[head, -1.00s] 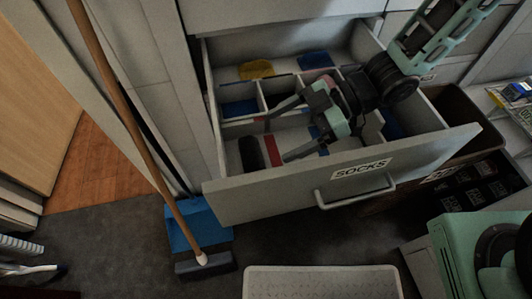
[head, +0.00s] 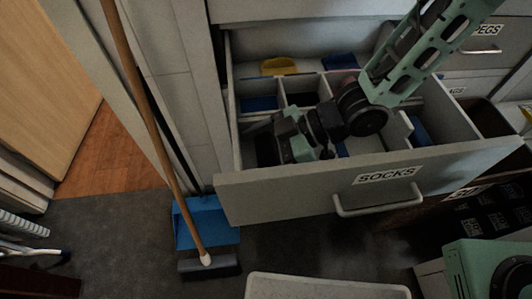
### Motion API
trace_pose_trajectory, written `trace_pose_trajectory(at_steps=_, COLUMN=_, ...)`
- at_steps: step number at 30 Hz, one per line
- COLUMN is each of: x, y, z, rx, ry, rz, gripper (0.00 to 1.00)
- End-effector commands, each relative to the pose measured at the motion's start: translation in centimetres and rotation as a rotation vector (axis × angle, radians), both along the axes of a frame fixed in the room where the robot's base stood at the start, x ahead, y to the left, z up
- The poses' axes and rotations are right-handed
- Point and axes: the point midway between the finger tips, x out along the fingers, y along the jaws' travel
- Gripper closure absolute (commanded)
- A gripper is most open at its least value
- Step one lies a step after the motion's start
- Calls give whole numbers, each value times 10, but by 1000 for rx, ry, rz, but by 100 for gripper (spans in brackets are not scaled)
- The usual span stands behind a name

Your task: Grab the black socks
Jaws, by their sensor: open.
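The open drawer labelled SOCKS (head: 235,198) is divided into compartments. A black bundle (head: 265,150), which looks like the black socks, lies in its front left compartment and is partly hidden by my gripper. My gripper (head: 279,145) is lowered into that compartment, right at the black bundle. Its jaws are open, but the fingertips are dark and mostly hidden, so I cannot tell whether they touch or straddle the bundle.
Yellow socks (head: 279,66) and blue socks (head: 340,62) lie in the rear compartments; another blue item (head: 259,103) is at the left. A broom (head: 160,140) and blue dustpan (head: 207,222) stand left of the drawer. A pale tray (head: 325,286) lies in front.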

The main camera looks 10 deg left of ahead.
Motion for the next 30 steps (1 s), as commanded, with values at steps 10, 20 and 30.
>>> trace_pose_trajectory(at_steps=10, x=0, y=0, z=0, rx=0, ry=0, rz=0, gripper=45)
trace_pose_trajectory(at_steps=20, x=1, y=0, z=6, rx=0, ry=-1, rz=0, gripper=45)
trace_pose_trajectory(at_steps=30, x=1, y=-1, z=55, rx=1, ry=-4, rz=-1, gripper=45)
